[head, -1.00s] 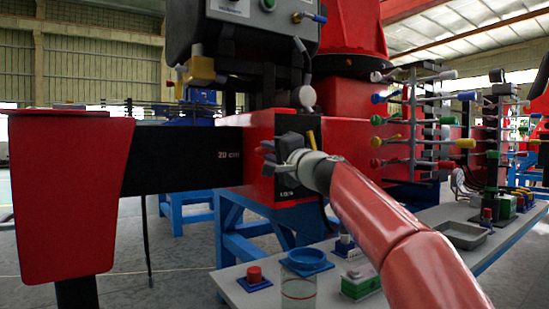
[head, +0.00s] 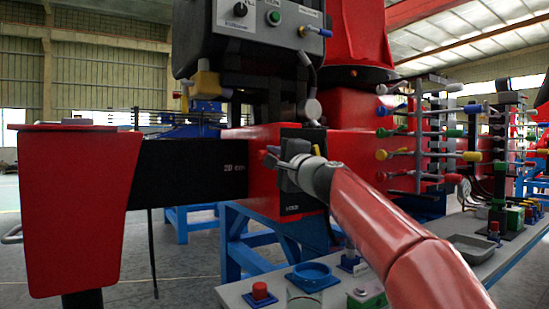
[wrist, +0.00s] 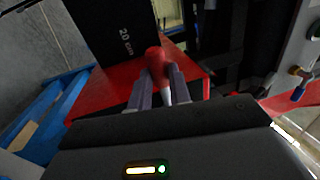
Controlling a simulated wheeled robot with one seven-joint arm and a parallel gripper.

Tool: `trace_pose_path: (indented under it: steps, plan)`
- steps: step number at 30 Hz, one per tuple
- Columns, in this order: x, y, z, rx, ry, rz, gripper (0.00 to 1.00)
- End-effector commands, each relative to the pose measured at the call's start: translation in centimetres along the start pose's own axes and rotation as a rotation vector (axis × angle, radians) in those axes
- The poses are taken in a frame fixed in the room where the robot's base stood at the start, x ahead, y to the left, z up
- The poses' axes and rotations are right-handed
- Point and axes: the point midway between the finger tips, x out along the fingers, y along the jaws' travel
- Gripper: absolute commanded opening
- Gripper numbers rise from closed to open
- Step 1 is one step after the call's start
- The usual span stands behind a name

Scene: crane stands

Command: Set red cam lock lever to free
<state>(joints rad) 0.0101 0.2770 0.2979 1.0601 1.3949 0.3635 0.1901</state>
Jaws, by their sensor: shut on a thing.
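The red cam lock lever shows in the wrist view as a red knob (wrist: 155,57) on a pale metal shaft. The two grey fingers of my gripper (wrist: 162,88) stand on either side of the shaft, closed on it just below the knob. In the head view my gripper (head: 277,158) is at the black plate (head: 301,200) on the red housing (head: 262,186). Only a small red bit of the knob shows there at the fingertips. The lever's base and any position marks are hidden behind my gripper.
A black beam (head: 190,172) runs left to a red end block (head: 75,210). A control box (head: 262,35) hangs above. Racks of coloured levers (head: 420,150) stand to the right. Below is a bench with a blue dish (head: 312,277) and a red button (head: 260,291).

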Motion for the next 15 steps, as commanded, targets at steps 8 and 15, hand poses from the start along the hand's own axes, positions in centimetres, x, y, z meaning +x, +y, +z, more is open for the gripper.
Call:
trace_pose_path:
  steps: [8,15]
  plan:
    - [-0.02,-0.21,-0.04,0.002,0.002,-0.003,0.41]
    - [-0.06,-0.11,-0.04,0.0,0.002,-0.002,0.41]
